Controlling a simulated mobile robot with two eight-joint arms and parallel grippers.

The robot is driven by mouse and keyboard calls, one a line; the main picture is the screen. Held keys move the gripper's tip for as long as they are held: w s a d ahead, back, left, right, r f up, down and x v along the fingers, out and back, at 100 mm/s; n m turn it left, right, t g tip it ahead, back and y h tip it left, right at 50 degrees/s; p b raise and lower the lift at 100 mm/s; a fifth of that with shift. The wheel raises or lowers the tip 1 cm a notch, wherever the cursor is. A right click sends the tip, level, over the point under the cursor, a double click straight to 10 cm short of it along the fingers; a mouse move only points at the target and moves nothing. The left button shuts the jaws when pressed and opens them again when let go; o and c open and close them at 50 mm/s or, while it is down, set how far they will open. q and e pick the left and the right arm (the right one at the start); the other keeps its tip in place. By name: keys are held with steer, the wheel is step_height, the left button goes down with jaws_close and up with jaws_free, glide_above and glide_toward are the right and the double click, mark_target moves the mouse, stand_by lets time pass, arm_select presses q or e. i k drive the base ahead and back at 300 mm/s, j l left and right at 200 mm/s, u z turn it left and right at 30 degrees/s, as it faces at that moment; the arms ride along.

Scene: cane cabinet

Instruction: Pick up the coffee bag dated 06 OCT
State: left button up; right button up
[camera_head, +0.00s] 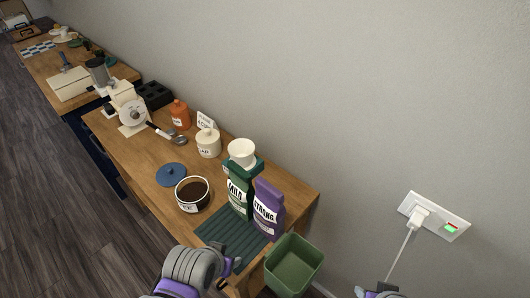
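A green coffee bag (240,191) with a white label reading something like MILD stands upright near the right end of the wooden counter. A purple coffee bag (268,209) labelled STRONG stands beside it on the right. I cannot read a date on either bag. My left gripper (228,270) is low at the counter's front edge, in front of the dark ribbed mat and apart from both bags; its fingers are too small and dark to judge. My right gripper (378,291) barely shows at the bottom edge, right of the green bin.
A dark green ribbed mat (226,240) lies before the bags. A white cup-shaped dripper (242,152) is behind them. An open coffee jar (192,194), blue lid (171,175) and cream jar (208,142) stand left. A green bin (292,264) is below right; a wall socket (434,217) is farther right.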

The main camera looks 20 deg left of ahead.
mark_target(269, 211)
steer(key=k+j+z, duration=0.15)
steer(key=j, duration=0.35)
steer(key=k+j+z, duration=0.1)
steer(key=k+j, duration=0.25)
steer(key=k+j+z, duration=0.15)
steer(key=k+j, duration=0.15)
steer(key=j, duration=0.2)
